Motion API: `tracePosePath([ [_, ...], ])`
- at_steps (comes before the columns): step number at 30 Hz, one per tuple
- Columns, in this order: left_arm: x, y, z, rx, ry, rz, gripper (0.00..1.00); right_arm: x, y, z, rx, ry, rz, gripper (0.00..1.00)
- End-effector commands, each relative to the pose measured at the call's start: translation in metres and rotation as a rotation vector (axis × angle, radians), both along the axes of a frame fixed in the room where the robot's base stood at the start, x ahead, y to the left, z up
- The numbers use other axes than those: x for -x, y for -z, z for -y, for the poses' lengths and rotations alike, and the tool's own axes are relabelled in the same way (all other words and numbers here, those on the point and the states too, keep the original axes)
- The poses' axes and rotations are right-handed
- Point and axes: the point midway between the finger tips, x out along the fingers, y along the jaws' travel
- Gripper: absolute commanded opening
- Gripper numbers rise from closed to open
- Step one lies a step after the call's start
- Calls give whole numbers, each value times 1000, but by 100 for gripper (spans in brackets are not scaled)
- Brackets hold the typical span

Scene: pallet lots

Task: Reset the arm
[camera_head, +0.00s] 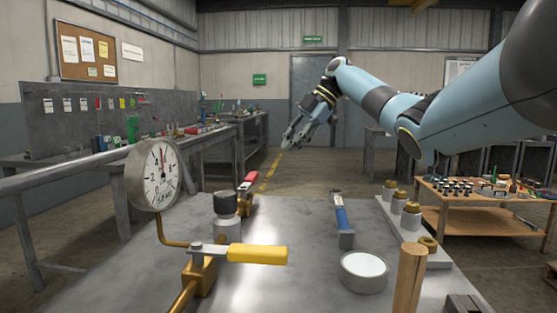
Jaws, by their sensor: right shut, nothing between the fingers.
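My right arm (455,112) comes in from the upper right, blue and dark grey, and reaches toward the middle of the view. My right gripper (287,146) hangs at its end, pointing down and left, in the air above and beyond the far edge of the metal table. Its fingers look close together, with nothing seen between them. My left gripper does not show.
On the metal table (310,222) stand a pressure gauge (158,175), a yellow-handled valve (257,254), a red-handled valve (247,182), a blue-handled tool (342,218), a round tin (364,270), a wooden post (408,278) and several brass-topped fittings (411,215). Benches line the left wall.

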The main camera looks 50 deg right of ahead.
Motion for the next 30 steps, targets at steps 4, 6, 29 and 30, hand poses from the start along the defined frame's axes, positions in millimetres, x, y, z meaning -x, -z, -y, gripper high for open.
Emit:
tracePosePath([
  [4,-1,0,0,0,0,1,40,6,-10,6,1,0,0,0],
  [6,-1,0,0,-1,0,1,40,7,-11,6,0,0,-1,0],
  [29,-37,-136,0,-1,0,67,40,14,-186,6,1,0,69,0],
  [30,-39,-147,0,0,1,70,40,15,-199,6,1,0,72,0],
])
